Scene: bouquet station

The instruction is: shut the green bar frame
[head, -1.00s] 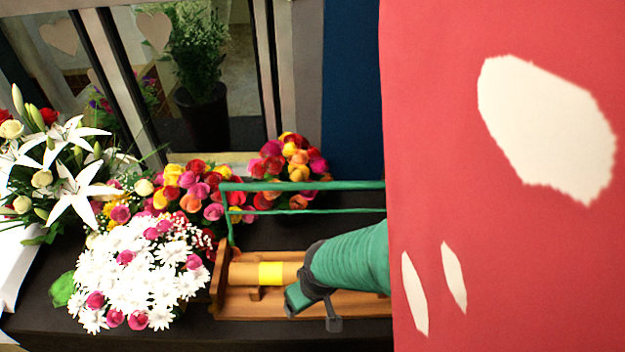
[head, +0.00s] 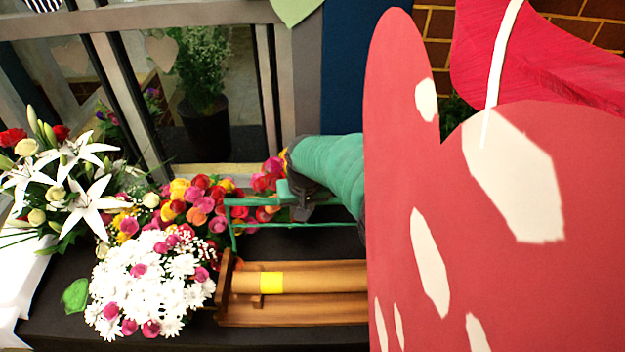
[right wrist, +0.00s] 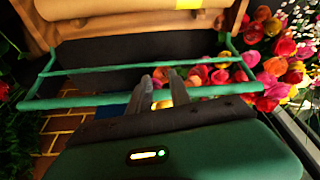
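The green bar frame (head: 252,201) stands raised behind the wooden holder (head: 222,283), which carries a brown paper roll (head: 325,278) with a yellow band. My right gripper (head: 293,195) is at the frame's upper bar in the head view. In the right wrist view the right gripper (right wrist: 162,82) has its two dark fingers a little apart, across the nearer bar of the frame (right wrist: 80,102). I cannot tell if the fingers touch the bar. The frame's right end is hidden behind a red, white-spotted shape. My left gripper is not in view.
The large red shape with white spots (head: 445,240) blocks the right side of the head view. White daisies (head: 150,285), lilies (head: 88,205) and colourful roses (head: 200,200) stand left of and behind the holder. A window (head: 215,60) is at the back.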

